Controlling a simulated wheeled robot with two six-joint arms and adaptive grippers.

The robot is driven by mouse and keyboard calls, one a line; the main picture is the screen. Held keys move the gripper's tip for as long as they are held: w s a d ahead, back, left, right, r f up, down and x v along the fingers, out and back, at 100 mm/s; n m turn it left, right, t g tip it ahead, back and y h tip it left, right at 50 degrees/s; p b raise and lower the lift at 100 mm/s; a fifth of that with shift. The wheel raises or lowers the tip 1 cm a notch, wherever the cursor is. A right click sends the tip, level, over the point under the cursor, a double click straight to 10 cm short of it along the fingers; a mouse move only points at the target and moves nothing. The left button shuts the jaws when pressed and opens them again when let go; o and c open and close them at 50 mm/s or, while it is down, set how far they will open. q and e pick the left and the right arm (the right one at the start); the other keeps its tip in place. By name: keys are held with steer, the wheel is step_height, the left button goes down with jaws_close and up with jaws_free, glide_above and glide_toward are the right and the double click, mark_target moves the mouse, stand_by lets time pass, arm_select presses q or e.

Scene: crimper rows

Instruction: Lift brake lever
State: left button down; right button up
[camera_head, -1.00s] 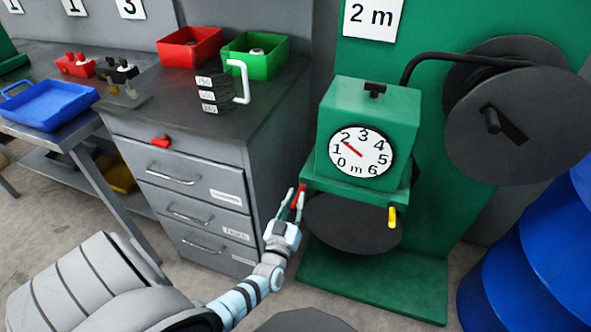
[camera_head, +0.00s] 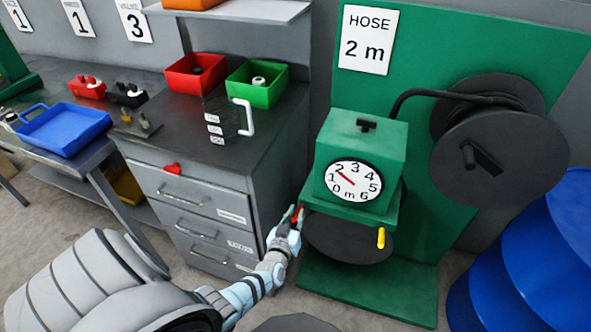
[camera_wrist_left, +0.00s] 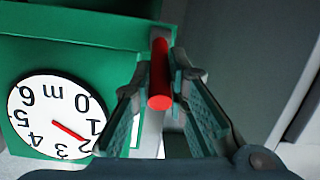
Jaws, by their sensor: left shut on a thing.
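A red lever (camera_head: 297,215) sticks out at the left front edge of the green hose machine (camera_head: 362,150). My left gripper (camera_head: 294,216) is at this lever, shut on it. In the left wrist view, the red lever (camera_wrist_left: 159,78) runs between the two finger pads of the left gripper (camera_wrist_left: 160,85), its round end towards the camera. A yellow lever (camera_head: 381,238) hangs at the right front of the machine. The white dial (camera_head: 352,188) has a red needle between 1 and 2. No label tells which lever is the brake. My right gripper is not in view.
A grey drawer cabinet (camera_head: 215,215) stands close left of my left gripper, with red (camera_head: 195,78) and green (camera_head: 257,86) bins and a jug (camera_head: 222,120) on top. A black hose reel (camera_head: 485,150) is behind the machine.

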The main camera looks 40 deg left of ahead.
arm_select(q)
steer(key=c, duration=1.6)
jaws_free()
steer(key=shift+o, duration=0.2)
steer(key=v, duration=1.2)
steer(key=shift+f, duration=0.1)
